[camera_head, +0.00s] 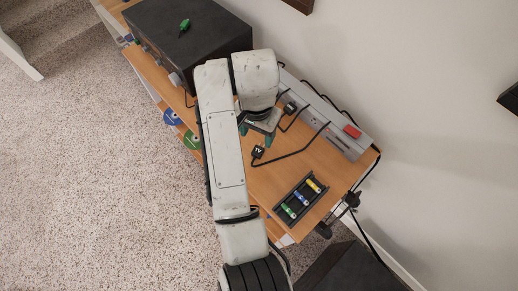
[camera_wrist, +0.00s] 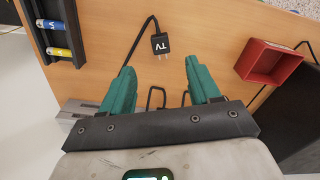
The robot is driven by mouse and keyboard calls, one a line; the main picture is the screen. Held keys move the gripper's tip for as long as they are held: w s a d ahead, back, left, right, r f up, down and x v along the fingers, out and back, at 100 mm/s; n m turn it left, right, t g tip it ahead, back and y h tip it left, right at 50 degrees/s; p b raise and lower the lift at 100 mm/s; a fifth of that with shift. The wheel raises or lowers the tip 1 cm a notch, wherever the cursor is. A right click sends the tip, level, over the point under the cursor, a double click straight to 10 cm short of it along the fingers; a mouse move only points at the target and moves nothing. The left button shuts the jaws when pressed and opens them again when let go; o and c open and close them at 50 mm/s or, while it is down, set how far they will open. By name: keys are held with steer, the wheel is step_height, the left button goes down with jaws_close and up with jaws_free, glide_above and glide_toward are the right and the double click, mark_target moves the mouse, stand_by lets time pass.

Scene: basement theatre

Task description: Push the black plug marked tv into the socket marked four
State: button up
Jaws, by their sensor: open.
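The black plug marked TV (camera_head: 258,152) lies on the wooden table with its cord trailing. In the wrist view, the same plug (camera_wrist: 160,44) lies just beyond the fingertips, its metal prongs toward my gripper. My gripper (camera_head: 260,128) has teal fingers. It is open and empty above the table, and its parted fingertips (camera_wrist: 159,70) do not touch the plug. A grey power strip (camera_head: 333,130) runs along the table's wall side. Its near end (camera_wrist: 75,108) shows in the wrist view. My arm hides part of the strip, and no socket number is readable, so I cannot pick out socket four.
A black tray (camera_head: 283,203) holds green, blue and yellow cylinders near the table's right end. A red open box (camera_wrist: 268,62) stands beside the plug in the wrist view. A large black box (camera_head: 205,40) fills the far left. Several cords cross the table.

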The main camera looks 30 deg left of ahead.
mark_target(258, 151)
step_height(258, 151, down, 10)
steer(key=shift+w+r+p, duration=0.1)
steer(key=shift+p, duration=0.25)
steer(key=c, duration=1.1)
